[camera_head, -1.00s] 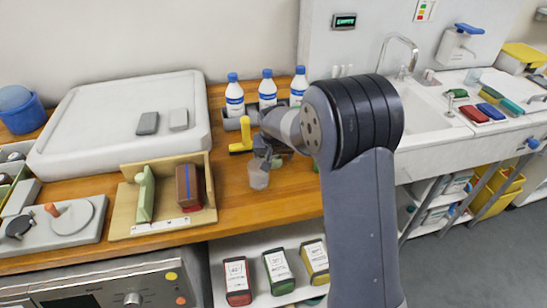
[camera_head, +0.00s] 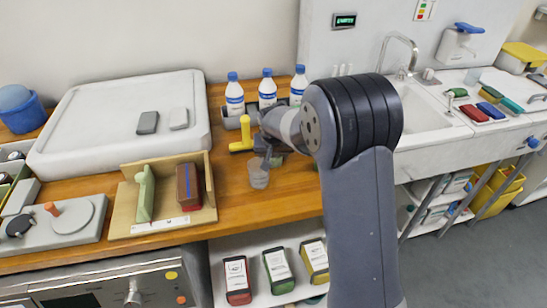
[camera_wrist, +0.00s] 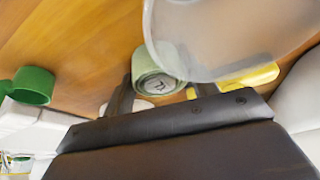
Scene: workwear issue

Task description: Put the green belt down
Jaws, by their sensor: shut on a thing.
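In the wrist view, a rolled pale green belt (camera_wrist: 158,72) with a pale centre and dark mark sits between the fingers of my gripper (camera_wrist: 158,92). My gripper is shut on it. A second, deeper green roll (camera_wrist: 35,86) lies to the left, apart from the fingers. In the head view my gripper (camera_head: 268,157) is low over the wooden counter (camera_head: 240,203), partly hidden by my wrist. The held roll is hard to make out there. I cannot tell whether it touches the counter.
A clear cup (camera_head: 258,176) is close by my gripper and covers part of the wrist view. A yellow object (camera_head: 241,146) and several white bottles (camera_head: 235,97) stand behind. A wooden holder (camera_head: 126,210) is to the left. Bare counter lies in front.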

